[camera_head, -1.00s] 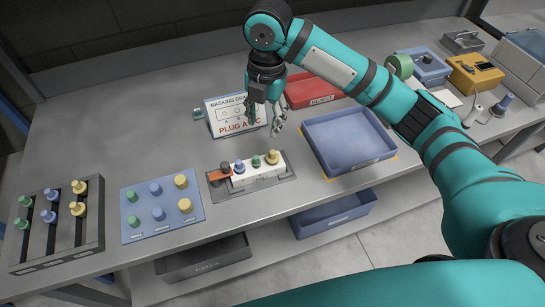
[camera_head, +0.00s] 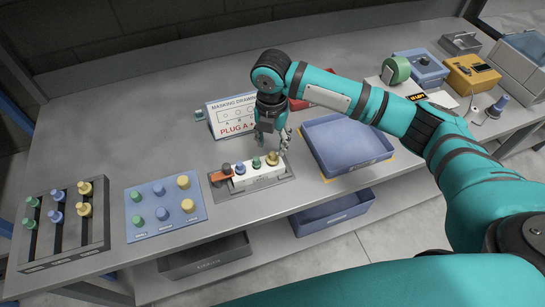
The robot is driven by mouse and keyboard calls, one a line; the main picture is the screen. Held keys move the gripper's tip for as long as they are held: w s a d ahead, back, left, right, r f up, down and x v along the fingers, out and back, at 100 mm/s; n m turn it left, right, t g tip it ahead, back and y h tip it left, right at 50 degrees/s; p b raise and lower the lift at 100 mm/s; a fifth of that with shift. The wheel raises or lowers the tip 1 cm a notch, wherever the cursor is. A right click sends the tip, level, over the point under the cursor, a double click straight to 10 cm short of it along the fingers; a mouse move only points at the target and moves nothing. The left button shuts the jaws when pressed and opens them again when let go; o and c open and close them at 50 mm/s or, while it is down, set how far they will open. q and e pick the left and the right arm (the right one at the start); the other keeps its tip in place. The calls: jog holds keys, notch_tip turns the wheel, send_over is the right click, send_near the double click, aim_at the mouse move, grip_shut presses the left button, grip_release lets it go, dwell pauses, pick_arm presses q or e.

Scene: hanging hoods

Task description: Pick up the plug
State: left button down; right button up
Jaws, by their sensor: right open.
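A white block (camera_head: 259,175) lies in a grey fixture plate (camera_head: 281,183) near the table's front edge. Along its top are a grey plug (camera_head: 226,169), a blue plug (camera_head: 240,168), a green plug (camera_head: 256,163) and a yellow plug (camera_head: 272,159). My right gripper (camera_head: 271,147) is open and empty, pointing down, with its fingertips close above and behind the green and yellow plugs. I cannot tell whether they touch. An orange piece (camera_head: 220,176) sits at the block's left end. My left gripper is not in view.
A blue panel (camera_head: 165,231) and a dark slotted rack (camera_head: 98,237) with more coloured plugs stand to the left. A masking sign (camera_head: 231,113) stands behind the gripper. A blue tray (camera_head: 346,172) is to the right, and a red tray (camera_head: 298,104) is partly hidden behind my arm.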

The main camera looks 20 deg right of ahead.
aim_at(273, 153)
jog(key=shift+f, duration=0.4)
notch_tip(273, 153, down, 4)
jog(key=shift+d+r+p, duration=0.15)
jog(key=shift+r+p, duration=0.05)
jog(key=shift+p, duration=0.65)
jog(key=shift+f, duration=0.35)
jog(key=shift+c, duration=0.2)
grip_shut()
